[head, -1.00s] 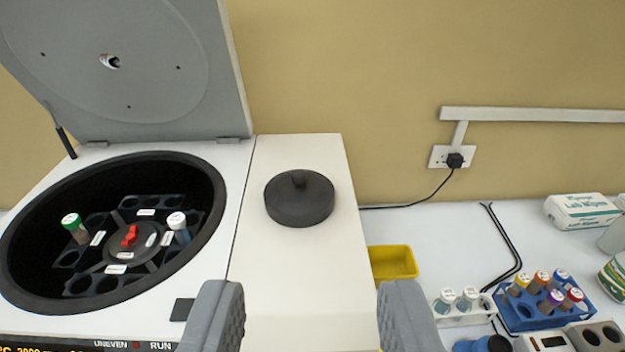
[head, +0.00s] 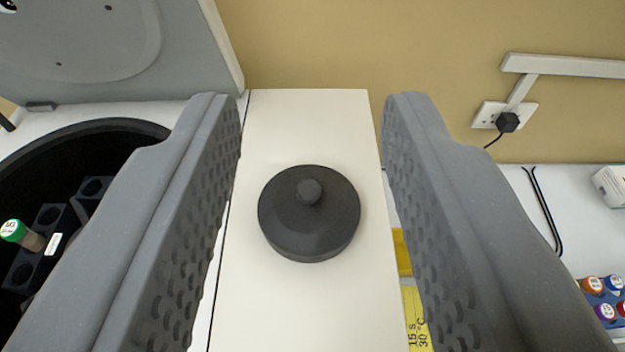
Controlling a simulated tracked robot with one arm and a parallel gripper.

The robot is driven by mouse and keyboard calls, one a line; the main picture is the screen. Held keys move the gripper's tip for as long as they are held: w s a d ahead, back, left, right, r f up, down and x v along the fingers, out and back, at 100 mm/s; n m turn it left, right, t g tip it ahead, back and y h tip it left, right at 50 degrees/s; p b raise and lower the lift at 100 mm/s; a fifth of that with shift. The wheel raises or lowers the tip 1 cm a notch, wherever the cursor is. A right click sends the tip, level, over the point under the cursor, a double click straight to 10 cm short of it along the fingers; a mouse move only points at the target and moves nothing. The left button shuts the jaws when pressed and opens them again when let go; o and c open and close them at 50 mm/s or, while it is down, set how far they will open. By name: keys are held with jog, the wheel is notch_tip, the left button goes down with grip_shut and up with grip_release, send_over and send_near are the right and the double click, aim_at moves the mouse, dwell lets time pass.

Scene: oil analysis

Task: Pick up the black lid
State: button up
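The black lid (head: 308,225) is a round dark disc with a small knob on top. It lies on the white flat top (head: 310,125) of the centrifuge's right section. My gripper (head: 313,100) is open, with one grey textured finger to the left of the lid and one to the right in the picture. A gap shows between the lid and each finger, and the gripper holds nothing.
The open centrifuge bowl (head: 105,130) is at left, with a green-capped tube (head: 14,231) in its rotor. Its raised grey cover (head: 190,60) stands behind. At right are a yellow container (head: 401,252), a wall socket (head: 490,113) and several capped tubes (head: 604,312).

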jog(key=shift+s, duration=0.1)
jog(key=o, duration=0.3)
jog(key=shift+a, duration=0.1)
jog(key=m+g+h+p, duration=0.3)
jog(key=m+g+p, duration=0.6)
jog(key=g+p, duration=0.35)
send_over(304, 192)
jog(key=s+a, duration=0.2)
jog(key=f, duration=1.2)
jog(key=f+p, duration=0.1)
jog(key=f, duration=0.6)
jog(key=shift+d, duration=0.25)
jog(key=shift+w+p+x, duration=0.15)
jog(key=shift+p+x, duration=0.35)
jog(key=shift+x, duration=0.85)
jog(key=shift+w+p+x, duration=0.15)
jog(key=shift+p+x, duration=0.3)
jog(key=shift+x, duration=0.9)
jog(key=shift+r, duration=0.1)
grip_shut()
